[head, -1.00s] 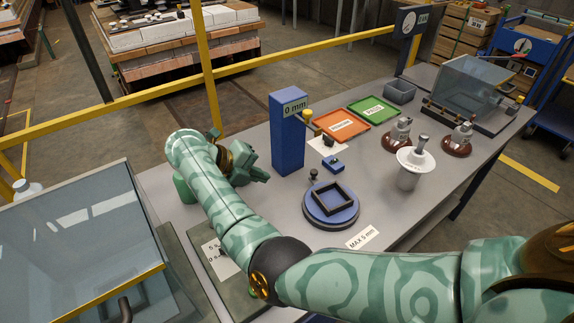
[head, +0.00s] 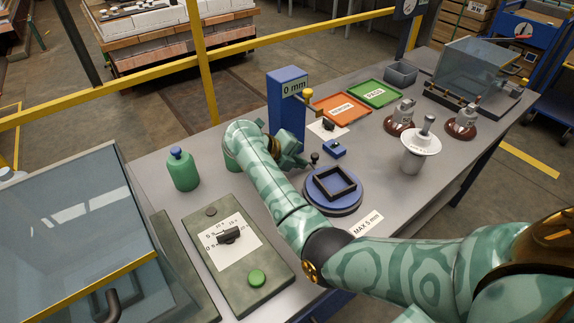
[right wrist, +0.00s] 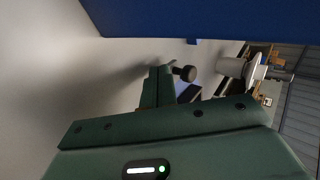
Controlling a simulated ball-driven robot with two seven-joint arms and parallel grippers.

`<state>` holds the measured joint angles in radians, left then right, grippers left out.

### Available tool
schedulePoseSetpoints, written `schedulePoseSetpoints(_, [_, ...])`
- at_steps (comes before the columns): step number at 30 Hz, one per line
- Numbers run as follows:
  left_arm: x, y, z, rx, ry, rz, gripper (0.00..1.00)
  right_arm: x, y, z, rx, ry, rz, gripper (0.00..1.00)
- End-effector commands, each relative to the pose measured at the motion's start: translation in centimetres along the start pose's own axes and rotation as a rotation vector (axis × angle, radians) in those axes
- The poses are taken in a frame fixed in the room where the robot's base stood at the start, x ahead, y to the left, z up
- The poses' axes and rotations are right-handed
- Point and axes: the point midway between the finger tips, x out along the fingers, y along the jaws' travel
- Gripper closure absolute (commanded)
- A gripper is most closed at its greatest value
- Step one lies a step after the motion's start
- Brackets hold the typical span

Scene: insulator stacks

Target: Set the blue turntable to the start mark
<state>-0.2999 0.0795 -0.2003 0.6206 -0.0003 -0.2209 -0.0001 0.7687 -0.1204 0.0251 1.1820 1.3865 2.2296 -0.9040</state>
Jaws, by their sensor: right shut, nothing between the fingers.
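The blue turntable (head: 321,197) is a round disc on a dark base, with a black square frame (head: 333,196) on top. A small black knob (head: 314,158) stands at its back left edge; it also shows in the right wrist view (right wrist: 186,73), just beyond the fingers. My right gripper (head: 297,160) is shut and empty, in front of the blue post and left of the knob, apparently just apart from it. Its fingers show in the right wrist view (right wrist: 158,86). I cannot make out a start mark. My left gripper is not in view.
The blue "0 mm" post (head: 287,105) stands close behind my gripper and fills the top of the right wrist view (right wrist: 200,15). A small blue block (head: 334,149), a white-topped insulator (head: 415,145) and the orange tray (head: 362,117) lie around. A green bottle (head: 183,172) stands left.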

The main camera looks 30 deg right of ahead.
Motion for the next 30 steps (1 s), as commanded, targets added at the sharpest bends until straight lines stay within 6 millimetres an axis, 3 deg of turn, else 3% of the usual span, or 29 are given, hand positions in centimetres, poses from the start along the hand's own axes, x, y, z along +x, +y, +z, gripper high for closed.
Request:
schedulePoseSetpoints(17, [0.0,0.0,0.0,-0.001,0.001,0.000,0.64,1.1,-1.0,0.5,-0.002,0.001,0.002,1.00])
schedulePoseSetpoints(30, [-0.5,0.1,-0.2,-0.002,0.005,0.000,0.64,0.5,-0.6,0.2,-0.001,0.000,0.002,1.00])
